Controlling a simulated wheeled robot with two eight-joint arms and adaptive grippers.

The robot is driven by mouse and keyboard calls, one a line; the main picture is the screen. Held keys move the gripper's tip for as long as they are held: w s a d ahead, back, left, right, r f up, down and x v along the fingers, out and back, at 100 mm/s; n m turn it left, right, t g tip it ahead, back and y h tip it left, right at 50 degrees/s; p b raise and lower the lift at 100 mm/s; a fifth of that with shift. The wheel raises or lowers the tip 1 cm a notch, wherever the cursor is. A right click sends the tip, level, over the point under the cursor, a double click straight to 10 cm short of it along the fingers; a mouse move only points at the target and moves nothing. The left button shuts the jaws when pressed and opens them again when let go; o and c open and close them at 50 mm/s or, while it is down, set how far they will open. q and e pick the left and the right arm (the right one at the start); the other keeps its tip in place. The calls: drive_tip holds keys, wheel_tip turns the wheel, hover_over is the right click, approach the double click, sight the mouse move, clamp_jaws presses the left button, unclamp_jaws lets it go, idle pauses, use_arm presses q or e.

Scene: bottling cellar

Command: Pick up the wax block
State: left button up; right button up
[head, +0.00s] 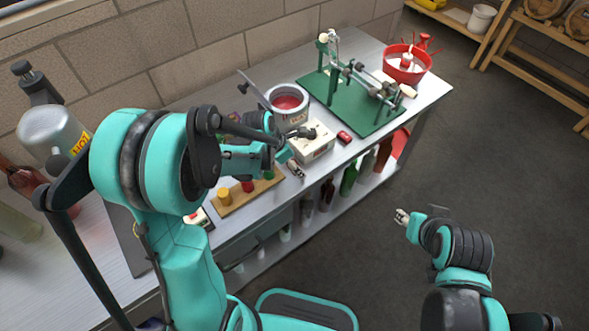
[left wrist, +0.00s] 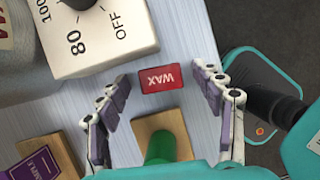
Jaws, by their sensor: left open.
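The wax block (left wrist: 161,78) is a small red block with white lettering "WAX". It lies flat on the table beside the corner of a white heater box (left wrist: 105,35). In the left wrist view my left gripper (left wrist: 160,92) is open, with one finger on each side of the block and a gap to both. In the head view the left gripper (head: 298,152) is by the near left corner of the box, and I cannot make out the block there. My right gripper (head: 405,216) is over the floor, away from the table; its opening is unclear.
A wooden board (head: 229,206) with coloured pieces lies left of the box; its green piece (left wrist: 160,148) is close below the block. A pot of red liquid (head: 288,104) stands behind. A small red item (head: 345,136) and a green-based machine (head: 359,118) are to the right.

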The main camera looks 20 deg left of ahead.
use_arm(q)
drive_tip(key=c, duration=1)
drive_tip(key=shift+s, duration=0.1)
drive_tip(key=shift+r, duration=0.15)
drive_tip(key=shift+c, duration=0.2)
wheel_tip(320, 180, up, 10)
drive_tip(key=p, duration=0.3)
drive_tip(key=shift+p, duration=0.4)
